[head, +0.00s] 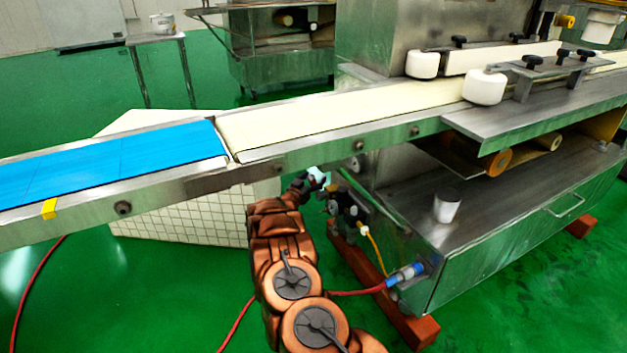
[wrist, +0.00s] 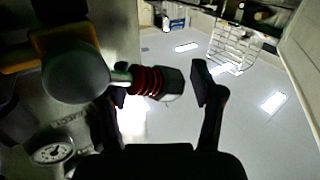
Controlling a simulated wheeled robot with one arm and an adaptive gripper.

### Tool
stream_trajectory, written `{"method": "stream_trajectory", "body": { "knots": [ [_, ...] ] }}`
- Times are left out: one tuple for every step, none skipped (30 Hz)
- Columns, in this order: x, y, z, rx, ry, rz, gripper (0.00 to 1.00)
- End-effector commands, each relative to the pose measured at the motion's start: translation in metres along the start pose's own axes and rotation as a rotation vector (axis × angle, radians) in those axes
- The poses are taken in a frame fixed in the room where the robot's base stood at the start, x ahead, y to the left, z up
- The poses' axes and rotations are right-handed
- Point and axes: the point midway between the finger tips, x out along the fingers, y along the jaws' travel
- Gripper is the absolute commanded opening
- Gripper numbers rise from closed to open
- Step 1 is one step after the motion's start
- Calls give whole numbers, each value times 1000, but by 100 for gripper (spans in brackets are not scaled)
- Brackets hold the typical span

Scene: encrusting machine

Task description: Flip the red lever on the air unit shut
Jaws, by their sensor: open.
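The air unit (head: 345,207) is a cluster of dark parts on the machine's left side, under the conveyor. My gripper (head: 316,179) is beside its upper left in the head view. In the wrist view, my gripper (wrist: 157,84) is open. A red ribbed piece (wrist: 146,80) with a pale hexagonal end lies in front of the gap between the fingers and partly covers the left finger. A round grey part (wrist: 75,75) adjoins it, with a pressure gauge (wrist: 52,153) below. I cannot tell whether the red piece is the lever; no other red lever shows clearly.
The conveyor (head: 330,118) with its blue belt (head: 105,160) runs just above my gripper. A blue connector (head: 405,274) with a red hose (head: 355,292) is low on the machine cabinet (head: 480,270). A white tiled block (head: 205,222) stands behind my arm.

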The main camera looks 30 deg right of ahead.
Motion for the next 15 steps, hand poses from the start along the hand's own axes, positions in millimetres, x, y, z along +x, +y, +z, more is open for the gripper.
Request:
{"method": "stream_trajectory", "body": {
  "knots": [
    [0,0,0,0,0,0,67],
    [0,0,0,0,0,0,64],
    [0,0,0,0,0,0,59],
    [0,0,0,0,0,0,56],
    [0,0,0,0,0,0,53],
    [0,0,0,0,0,0,49],
    [0,0,0,1,0,0,46],
    [0,0,0,0,0,0,43],
    [0,0,0,1,0,0,39],
    [0,0,0,0,0,0,36],
    [0,0,0,0,0,0,32],
    [0,0,0,1,0,-1,28],
    [0,0,0,1,0,-1,25],
    [0,0,0,1,0,-1,22],
    [0,0,0,0,-1,-1,18]
  ]
}}
